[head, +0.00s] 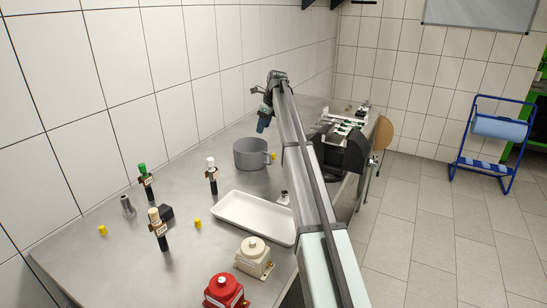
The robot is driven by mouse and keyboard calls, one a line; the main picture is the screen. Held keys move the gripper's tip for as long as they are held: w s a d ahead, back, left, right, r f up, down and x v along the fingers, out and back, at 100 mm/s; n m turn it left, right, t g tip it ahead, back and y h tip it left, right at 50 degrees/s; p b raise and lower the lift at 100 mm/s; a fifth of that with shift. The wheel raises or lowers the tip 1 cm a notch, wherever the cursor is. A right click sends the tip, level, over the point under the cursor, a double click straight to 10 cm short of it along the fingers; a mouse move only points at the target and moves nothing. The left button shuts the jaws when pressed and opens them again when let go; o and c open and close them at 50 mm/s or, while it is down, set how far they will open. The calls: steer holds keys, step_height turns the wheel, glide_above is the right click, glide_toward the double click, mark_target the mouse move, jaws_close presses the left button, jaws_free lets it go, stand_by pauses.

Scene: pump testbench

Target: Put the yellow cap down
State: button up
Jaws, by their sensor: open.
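Three small yellow caps show in the head view. A second yellow cap (197,222) lies on the bench left of the white tray. A third yellow cap (102,230) lies at the far left. My gripper (262,128) is at the far end of my arm, pointing down, above and behind the mug in the picture. It is open, small in this view, and its fingertips are hard to make out. I see no cap between its fingers.
A white tray (253,218), a red device (225,291) and a cream device (254,258) are nearer. Machinery (342,140) is right.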

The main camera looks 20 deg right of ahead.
steer(key=d+f+n+g, duration=0.1)
steer(key=f+n, duration=0.1)
steer(key=f, duration=0.2)
steer(key=d+f+n+h, duration=0.1)
steer(key=f+n, duration=0.1)
steer(key=f, duration=0.3)
steer(key=d+f+n+g+h, duration=0.1)
steer(key=d+f+n, duration=0.1)
steer(key=f+n, duration=0.1)
steer(key=shift+s+f+g, duration=0.3)
steer(key=shift+s+f, duration=0.05)
steer(key=shift+f, duration=0.35)
steer(key=shift+c, duration=0.2)
jaws_close()
stand_by(0.4)
